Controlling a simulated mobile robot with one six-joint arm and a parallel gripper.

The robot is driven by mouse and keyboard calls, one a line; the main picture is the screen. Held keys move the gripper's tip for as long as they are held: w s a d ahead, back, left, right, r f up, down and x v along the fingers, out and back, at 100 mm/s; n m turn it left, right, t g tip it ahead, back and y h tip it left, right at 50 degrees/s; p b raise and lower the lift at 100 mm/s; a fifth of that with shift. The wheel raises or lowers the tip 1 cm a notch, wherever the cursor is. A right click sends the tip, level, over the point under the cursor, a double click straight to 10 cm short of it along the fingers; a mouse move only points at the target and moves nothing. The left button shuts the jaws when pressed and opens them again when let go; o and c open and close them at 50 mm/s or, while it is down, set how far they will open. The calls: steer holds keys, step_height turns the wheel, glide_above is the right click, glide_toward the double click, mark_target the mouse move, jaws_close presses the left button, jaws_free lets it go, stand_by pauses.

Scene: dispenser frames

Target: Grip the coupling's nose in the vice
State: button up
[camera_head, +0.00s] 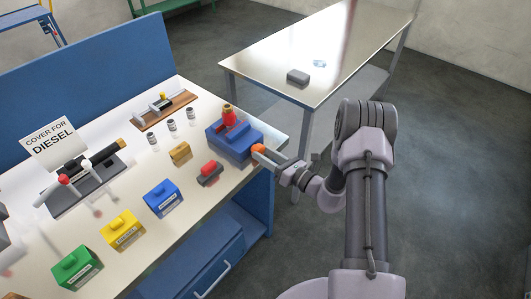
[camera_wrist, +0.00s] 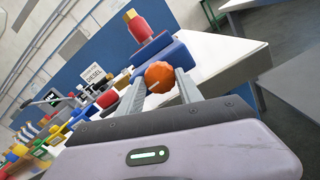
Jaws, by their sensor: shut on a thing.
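The blue vice (camera_head: 236,143) stands near the right end of the white bench. The red coupling (camera_head: 229,117), with a brass-yellow end on top, stands upright at the vice; whether the jaws touch its lower end is hidden. The coupling also shows in the wrist view (camera_wrist: 140,27), above the blue vice body (camera_wrist: 172,52). An orange knob (camera_head: 257,150) sits on the vice's near right side. My gripper (camera_head: 266,155) is shut on this knob. In the wrist view the orange knob (camera_wrist: 159,76) sits between the two fingers.
Blue (camera_head: 161,199), yellow (camera_head: 122,230) and green (camera_head: 78,268) boxes line the bench front. A red-and-grey piece (camera_head: 209,174) and a tan block (camera_head: 180,153) lie left of the vice. A "COVER FOR DIESEL" sign (camera_head: 51,142) stands at the back. A second table (camera_head: 320,40) holds a grey block.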

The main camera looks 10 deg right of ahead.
steer(key=shift+m, duration=0.3)
steer(key=o, duration=1.4)
steer(key=shift+c, duration=0.2)
steer(key=s+d+n+p, duration=0.1)
steer(key=s+d+n, duration=0.3)
steer(key=s+d, duration=0.6)
steer(key=shift+s+n, duration=0.3)
steer(key=shift+s, duration=1.75)
steer(key=shift+d, duration=0.1)
